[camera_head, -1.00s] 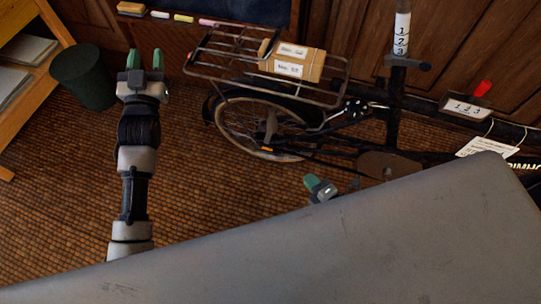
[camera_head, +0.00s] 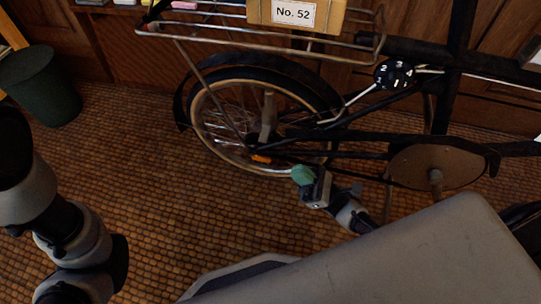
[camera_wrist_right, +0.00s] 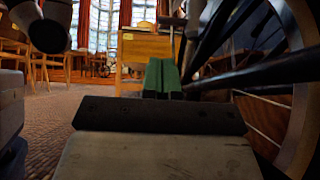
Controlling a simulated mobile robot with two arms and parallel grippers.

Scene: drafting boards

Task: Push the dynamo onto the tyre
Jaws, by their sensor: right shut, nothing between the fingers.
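The bicycle's rear tyre (camera_head: 180,103) stands upright in the middle of the head view. No part is clearly recognisable as the dynamo. A grey-brown upright piece (camera_head: 268,115) shows in front of the wheel, above an orange part (camera_head: 260,158); I cannot tell what it is. My right gripper (camera_head: 303,175) is shut and empty, low in front of the wheel; I cannot tell whether it touches anything. Its green fingers (camera_wrist_right: 162,76) are together in the right wrist view, with the wheel rim (camera_wrist_right: 305,125) at the right. My left gripper is out of view.
A rear rack (camera_head: 200,38) with a box labelled No. 52 (camera_head: 325,15) is above the wheel. A chain disc (camera_head: 437,165) and a numbered dial (camera_head: 393,75) are to the right. A dark bin (camera_head: 40,87) stands left. The floor between bin and wheel is clear.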

